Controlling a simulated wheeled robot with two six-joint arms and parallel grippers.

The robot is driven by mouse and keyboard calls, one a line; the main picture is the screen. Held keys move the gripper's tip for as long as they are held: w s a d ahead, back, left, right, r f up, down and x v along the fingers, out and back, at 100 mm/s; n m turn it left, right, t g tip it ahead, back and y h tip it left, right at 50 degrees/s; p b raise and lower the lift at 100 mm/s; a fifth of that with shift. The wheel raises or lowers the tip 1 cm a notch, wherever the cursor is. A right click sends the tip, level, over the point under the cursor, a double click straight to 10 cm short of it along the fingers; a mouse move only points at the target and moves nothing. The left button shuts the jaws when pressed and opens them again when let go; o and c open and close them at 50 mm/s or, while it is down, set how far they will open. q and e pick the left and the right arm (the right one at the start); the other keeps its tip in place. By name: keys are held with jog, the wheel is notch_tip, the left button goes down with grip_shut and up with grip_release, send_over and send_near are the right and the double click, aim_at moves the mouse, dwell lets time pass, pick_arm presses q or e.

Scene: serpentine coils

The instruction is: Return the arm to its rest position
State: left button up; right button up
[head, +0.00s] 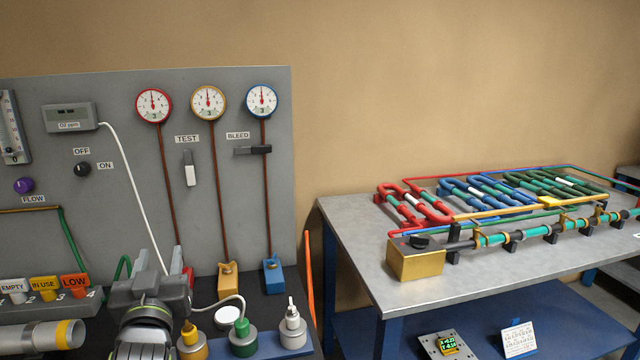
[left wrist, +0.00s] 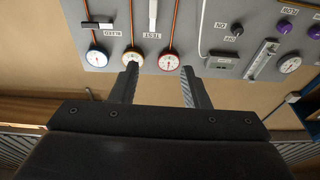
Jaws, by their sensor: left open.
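My left gripper (head: 150,278) is at the lower left of the head view, in front of the grey gauge panel (head: 225,130). In the left wrist view its two dark fingers (left wrist: 160,72) stand apart with nothing between them, and the panel appears upside down beyond them. A red block (head: 187,277) stands just right of the gripper, partly hidden by it. My right gripper shows in neither view.
A steel table (head: 345,225) with coloured coils (head: 490,195) stands at right. The air above it is free.

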pick_arm(q)
jog(key=s+a+f+g+h, duration=0.15)
jog(key=s+f+g, duration=0.3)
jog(key=f, duration=0.55)
jog(key=s+a+f+g, duration=0.25)
jog(key=s+f, duration=0.35)
jog(key=f, duration=0.5)
jog(key=s+d+f+m+g+h, duration=0.1)
jog(key=s+f+g, duration=0.5)
jog(key=s, duration=0.6)
jog(key=s+f+m+g+h, duration=0.1)
jog(key=s+f+g, duration=0.2)
jog(key=s+f, duration=0.75)
notch_tip(320, 180, down, 21)
jog(key=s+a+g, duration=0.1)
jog(key=s+a, duration=0.1)
jog(key=s+d+f+g+p, duration=0.1)
jog(key=s+f, duration=1.3)
jog(key=f, duration=0.1)
jog(key=shift+s+d+f+g+h, duration=0.15)
jog(key=shift+s+d+g+h, duration=0.15)
jog(key=shift+s+d+h, duration=0.1)
